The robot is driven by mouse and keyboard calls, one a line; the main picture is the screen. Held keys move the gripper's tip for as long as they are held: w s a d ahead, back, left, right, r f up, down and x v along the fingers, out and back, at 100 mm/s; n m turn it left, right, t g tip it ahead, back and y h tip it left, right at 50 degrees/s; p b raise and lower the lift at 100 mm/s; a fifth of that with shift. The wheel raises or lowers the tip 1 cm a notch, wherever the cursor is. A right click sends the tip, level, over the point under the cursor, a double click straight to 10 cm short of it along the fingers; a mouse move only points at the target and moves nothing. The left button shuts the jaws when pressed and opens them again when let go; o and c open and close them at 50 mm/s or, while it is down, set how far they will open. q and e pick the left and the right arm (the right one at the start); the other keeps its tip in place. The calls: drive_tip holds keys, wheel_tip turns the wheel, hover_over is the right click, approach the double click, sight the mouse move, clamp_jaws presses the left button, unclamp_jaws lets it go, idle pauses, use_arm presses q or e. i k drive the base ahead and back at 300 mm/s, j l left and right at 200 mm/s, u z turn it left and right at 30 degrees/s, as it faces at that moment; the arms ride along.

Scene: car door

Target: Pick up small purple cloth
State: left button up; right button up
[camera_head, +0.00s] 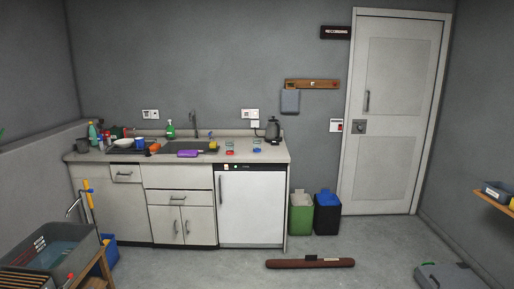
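A small purple item (187,153), which looks like the cloth, lies at the front edge of the counter (262,158), in front of the sink (200,147). It is too small in the view to tell its folds or texture. Neither of my grippers shows in the head view, so nothing is seen touching the purple item.
Bottles, bowls and cups (123,143) crowd the counter's left end. A kettle (272,129) stands at its right end. Floor before the cabinets is partly clear.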

sight(191, 153)
drive_tip(key=i+j+u, duration=0.4)
drive_tip(key=i, duration=0.35)
drive_tip(key=i+u, duration=0.45)
drive_tip(key=i, duration=0.35)
drive_tip(key=i+z, duration=0.1)
drive_tip(key=i, duration=0.5)
drive_tip(key=i+j+z, duration=0.1)
drive_tip(key=i, duration=0.55)
drive_tip(key=i+j+z, duration=0.1)
drive_tip(key=i, duration=0.5)
